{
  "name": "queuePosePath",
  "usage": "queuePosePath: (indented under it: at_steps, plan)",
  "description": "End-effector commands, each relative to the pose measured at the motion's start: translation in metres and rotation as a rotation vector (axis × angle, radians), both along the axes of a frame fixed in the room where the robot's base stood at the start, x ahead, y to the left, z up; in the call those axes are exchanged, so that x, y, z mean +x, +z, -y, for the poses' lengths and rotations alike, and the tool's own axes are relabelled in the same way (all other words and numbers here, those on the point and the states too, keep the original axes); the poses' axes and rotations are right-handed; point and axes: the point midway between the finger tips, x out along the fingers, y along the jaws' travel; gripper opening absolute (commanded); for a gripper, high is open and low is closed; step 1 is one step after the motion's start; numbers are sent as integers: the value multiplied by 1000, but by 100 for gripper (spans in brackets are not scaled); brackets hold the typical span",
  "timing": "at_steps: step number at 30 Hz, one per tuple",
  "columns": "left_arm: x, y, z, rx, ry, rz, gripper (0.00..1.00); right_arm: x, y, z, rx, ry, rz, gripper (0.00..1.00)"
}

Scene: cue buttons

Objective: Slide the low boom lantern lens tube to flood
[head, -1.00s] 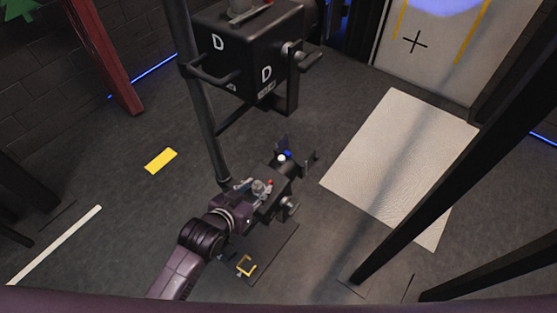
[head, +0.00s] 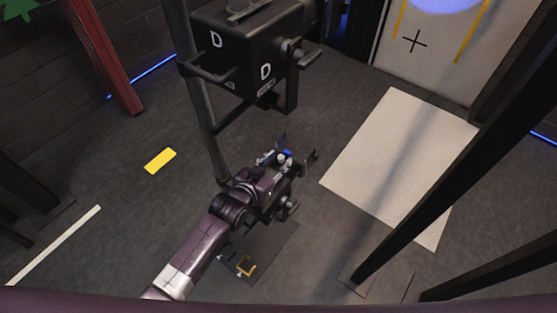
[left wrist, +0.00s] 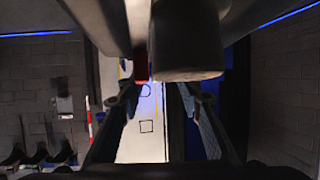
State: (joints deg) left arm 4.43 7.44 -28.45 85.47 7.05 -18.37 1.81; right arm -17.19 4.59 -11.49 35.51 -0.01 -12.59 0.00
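The low boom lantern (head: 286,207) is a small dark box low on the boom pole, mostly hidden under my left arm in the head view. My left gripper (head: 273,158) is over the front part of this lantern. In the left wrist view its two dark fingers (left wrist: 158,95) stand apart with a gap between them. A dark cylinder (left wrist: 188,45) hangs at the top of that view; I cannot tell whether it is the lens tube or whether a finger touches it. My right gripper is not seen.
A larger lantern marked D (head: 255,55) hangs above on the pole (head: 192,80). A pale mat (head: 400,160) lies on the right, with dark posts (head: 420,200) in front. A lit panel (head: 425,50) stands at the back. Floor to the left is mostly clear.

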Motion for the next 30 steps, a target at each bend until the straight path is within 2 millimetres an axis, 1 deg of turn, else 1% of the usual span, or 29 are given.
queuePosePath:
  at_steps: [4, 12, 21, 30]
  plan:
    - [5, -2, 3, 0, -1, 0, 33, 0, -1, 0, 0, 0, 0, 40]
    - [5, -2, 3, -1, -1, -1, 32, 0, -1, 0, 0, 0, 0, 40]
    - [5, -2, 3, -1, 0, 0, 0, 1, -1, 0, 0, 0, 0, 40]
    - [5, -3, 3, 0, 0, -1, 0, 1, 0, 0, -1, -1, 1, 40]
